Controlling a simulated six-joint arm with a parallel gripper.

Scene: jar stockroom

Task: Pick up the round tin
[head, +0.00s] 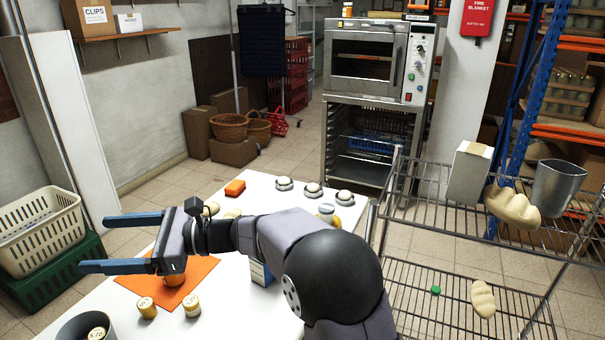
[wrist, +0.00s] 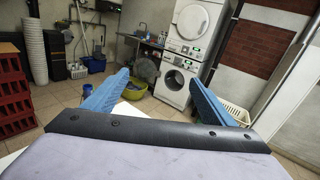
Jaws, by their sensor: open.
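My gripper (head: 95,245) is open and empty, stretched level above the left side of the white table. Its two blue fingers also show apart in the wrist view (wrist: 158,76), pointing out at the room. Small round yellowish containers with pale lids stand on the table, one (head: 147,308) and another (head: 191,306) near the orange mat (head: 198,271). A round orange-brown item (head: 174,280) sits on the mat, partly hidden by my gripper. I cannot tell which of these is the round tin. The wrist view shows none of them.
A dark round container (head: 70,328) holding a lidded item stands at the front left. A blue-and-white box (head: 261,272) stands beside my arm. A wire rack (head: 460,210) is at right.

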